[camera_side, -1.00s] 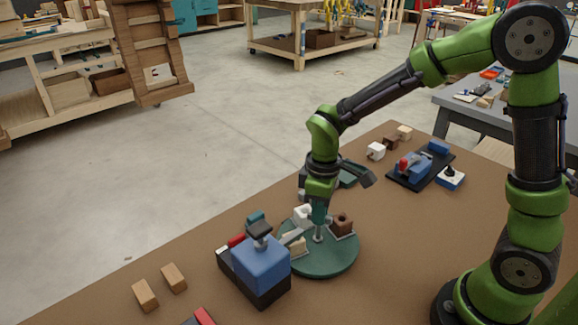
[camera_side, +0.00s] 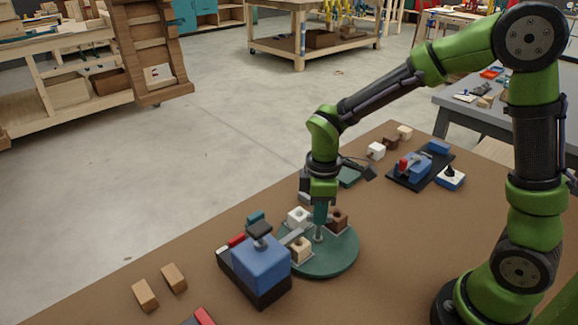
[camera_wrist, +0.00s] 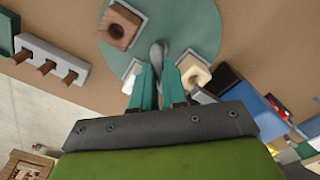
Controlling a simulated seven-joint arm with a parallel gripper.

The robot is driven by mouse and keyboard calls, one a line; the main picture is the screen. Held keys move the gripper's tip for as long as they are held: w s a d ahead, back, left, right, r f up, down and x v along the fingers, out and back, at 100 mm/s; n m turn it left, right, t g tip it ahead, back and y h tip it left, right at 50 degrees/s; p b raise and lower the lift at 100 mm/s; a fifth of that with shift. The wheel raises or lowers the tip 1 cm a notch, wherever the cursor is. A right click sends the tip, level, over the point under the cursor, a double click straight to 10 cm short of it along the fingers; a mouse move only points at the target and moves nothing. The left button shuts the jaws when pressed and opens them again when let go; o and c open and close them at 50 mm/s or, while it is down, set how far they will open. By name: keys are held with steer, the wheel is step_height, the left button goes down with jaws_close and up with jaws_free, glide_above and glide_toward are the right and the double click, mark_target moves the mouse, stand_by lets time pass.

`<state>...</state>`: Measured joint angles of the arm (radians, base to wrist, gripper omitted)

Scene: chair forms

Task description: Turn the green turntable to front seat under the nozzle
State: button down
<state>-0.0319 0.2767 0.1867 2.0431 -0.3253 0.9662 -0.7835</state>
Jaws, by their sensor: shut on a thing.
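The round green turntable (camera_side: 335,263) lies on the brown table and carries several seats with pierced blocks. A white block (camera_side: 297,216) sits on its far left, a brown block (camera_side: 338,218) on its far right and a cream block (camera_side: 301,249) at its front left. My gripper (camera_side: 319,222) points down at the middle and is shut on the grey centre post (camera_side: 319,236). In the wrist view, the teal fingers (camera_wrist: 160,78) close at the grey post (camera_wrist: 158,54). The nozzle's grey arm (camera_side: 293,236) reaches from the blue machine (camera_side: 262,264) over the turntable's left edge, between white and cream blocks.
Two wooden blocks (camera_side: 174,278) lie at the front left. Another blue device on a black base (camera_side: 420,168) stands at the back right, with loose blocks (camera_side: 376,151) near it. A pegged grey rack (camera_wrist: 50,58) shows in the wrist view. Table right of the turntable is clear.

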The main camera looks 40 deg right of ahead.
steer(key=shift+r, duration=0.1)
steer(key=c, duration=1.2)
jaws_free()
steer(key=shift+o, duration=0.2)
step_height(320, 180, up, 17)
